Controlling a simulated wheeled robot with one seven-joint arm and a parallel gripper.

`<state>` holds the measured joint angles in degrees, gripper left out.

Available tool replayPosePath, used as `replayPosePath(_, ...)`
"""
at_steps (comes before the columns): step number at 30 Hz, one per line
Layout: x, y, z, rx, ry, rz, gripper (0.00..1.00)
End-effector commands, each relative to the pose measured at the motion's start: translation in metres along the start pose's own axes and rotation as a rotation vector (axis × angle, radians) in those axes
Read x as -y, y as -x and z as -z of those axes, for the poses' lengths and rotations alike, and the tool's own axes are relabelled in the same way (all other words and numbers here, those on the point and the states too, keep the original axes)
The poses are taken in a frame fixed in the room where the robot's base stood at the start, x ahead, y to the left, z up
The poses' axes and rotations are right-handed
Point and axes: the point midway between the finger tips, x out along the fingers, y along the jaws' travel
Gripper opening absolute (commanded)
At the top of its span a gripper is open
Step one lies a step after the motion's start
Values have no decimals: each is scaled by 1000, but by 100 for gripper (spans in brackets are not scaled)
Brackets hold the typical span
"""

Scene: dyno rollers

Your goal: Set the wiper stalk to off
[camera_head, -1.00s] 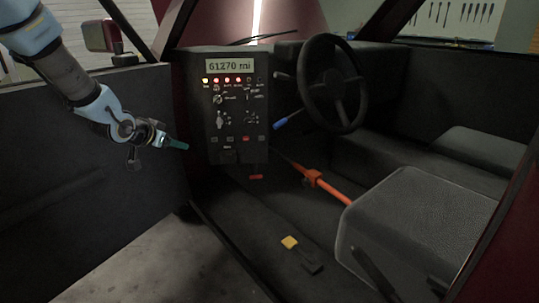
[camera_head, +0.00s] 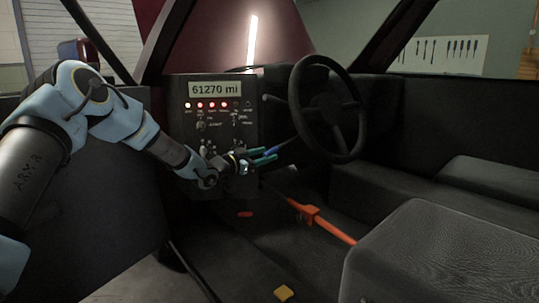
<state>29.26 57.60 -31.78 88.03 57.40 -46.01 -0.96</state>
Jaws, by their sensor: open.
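A stalk with a blue end (camera_head: 272,151) sticks out to the lower left from behind the black steering wheel (camera_head: 330,108). A second, shorter grey stalk (camera_head: 273,98) sits higher on the left of the wheel. I cannot tell from any label which one is the wiper stalk. My gripper (camera_head: 266,155) is open, its teal-tipped fingers pointing right at the blue end. The fingertips overlap the blue end in the picture, and contact cannot be made out.
The dash panel (camera_head: 217,118) with its mileage display, lit red lamps and small switches stands behind my gripper. An orange-red lever (camera_head: 330,225) rises between panel and seat (camera_head: 430,255). A yellow-topped pedal-like part (camera_head: 284,293) is on the floor.

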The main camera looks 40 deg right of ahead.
Motion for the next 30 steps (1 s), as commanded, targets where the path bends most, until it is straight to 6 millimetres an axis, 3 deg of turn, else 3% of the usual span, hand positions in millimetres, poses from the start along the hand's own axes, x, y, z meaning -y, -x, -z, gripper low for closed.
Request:
replayPosePath(6,0,-22,-1,0,0,-1,57)
replayPosePath(16,0,-25,0,1,0,1,57)
replayPosePath(30,0,-25,0,1,0,0,5)
